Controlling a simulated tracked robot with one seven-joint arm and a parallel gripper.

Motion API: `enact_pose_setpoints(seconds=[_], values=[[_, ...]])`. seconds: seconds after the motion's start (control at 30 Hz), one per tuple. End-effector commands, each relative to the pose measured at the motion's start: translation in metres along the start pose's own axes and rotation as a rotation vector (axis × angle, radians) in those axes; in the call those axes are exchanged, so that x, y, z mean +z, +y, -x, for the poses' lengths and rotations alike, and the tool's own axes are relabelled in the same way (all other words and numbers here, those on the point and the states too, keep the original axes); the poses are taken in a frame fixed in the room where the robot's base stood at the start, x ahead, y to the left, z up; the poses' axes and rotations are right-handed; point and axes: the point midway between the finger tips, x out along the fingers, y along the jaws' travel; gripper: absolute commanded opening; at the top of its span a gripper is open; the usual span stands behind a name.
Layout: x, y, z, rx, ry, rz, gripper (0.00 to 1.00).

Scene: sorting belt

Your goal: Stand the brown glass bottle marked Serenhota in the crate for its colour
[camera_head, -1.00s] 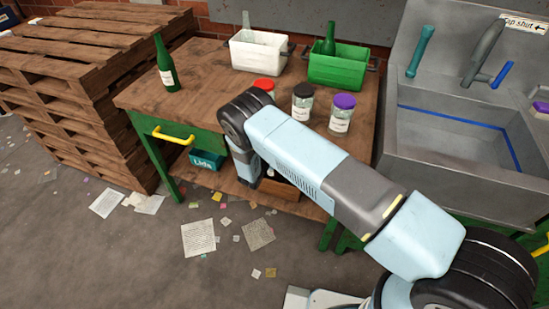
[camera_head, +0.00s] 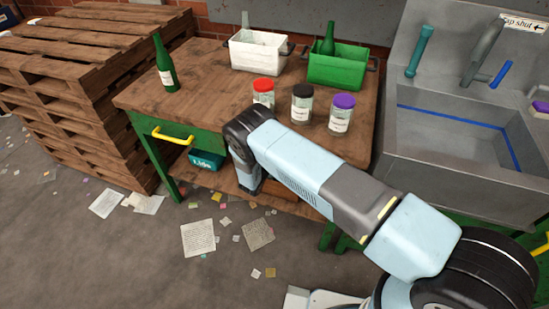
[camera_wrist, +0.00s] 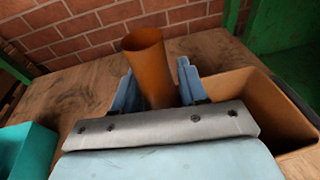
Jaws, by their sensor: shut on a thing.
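In the wrist view, my gripper (camera_wrist: 158,88) is shut on the brown glass bottle (camera_wrist: 147,62). The bottle appears as an orange-brown tube between the blue fingers, leaning slightly left in the picture. Its label is not visible. A brown crate (camera_wrist: 238,84) is to the right of the bottle and partly hidden by my gripper. I cannot tell whether the bottle overlaps the crate's near edge. In the head view, my gripper and the bottle are hidden below the tabletop and behind my arm.
A teal bin (camera_wrist: 22,150) is at the left on the lower shelf, with a brick wall behind. Above, the table (camera_head: 210,95) holds a green bottle (camera_head: 165,64), three lidded jars (camera_head: 301,105), a white crate (camera_head: 258,57) and a green crate (camera_head: 338,72). A sink is at right.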

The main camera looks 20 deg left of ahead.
Motion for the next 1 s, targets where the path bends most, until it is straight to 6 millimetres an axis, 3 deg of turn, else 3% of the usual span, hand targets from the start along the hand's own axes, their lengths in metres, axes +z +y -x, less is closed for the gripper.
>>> enact_pose_setpoints(seconds=[0.17, 0.2, 0.43, 0.73, 0.9, 1.0], values=[[-0.002, 0.0, 0.0, 0.0, -0.001, 0.0, 0.0], [-0.002, 0.0, 0.0, 0.0, 0.0, 0.0, 0.45], [-0.002, 0.001, 0.0, 0.001, 0.0, 0.0, 0.67], [-0.001, 0.001, 0.001, 0.001, 0.0, 0.0, 0.69], [0.011, 0.001, 0.003, 0.0, 0.001, -0.001, 0.69], [0.009, 0.003, 0.023, 0.005, 0.001, 0.002, 0.69]])
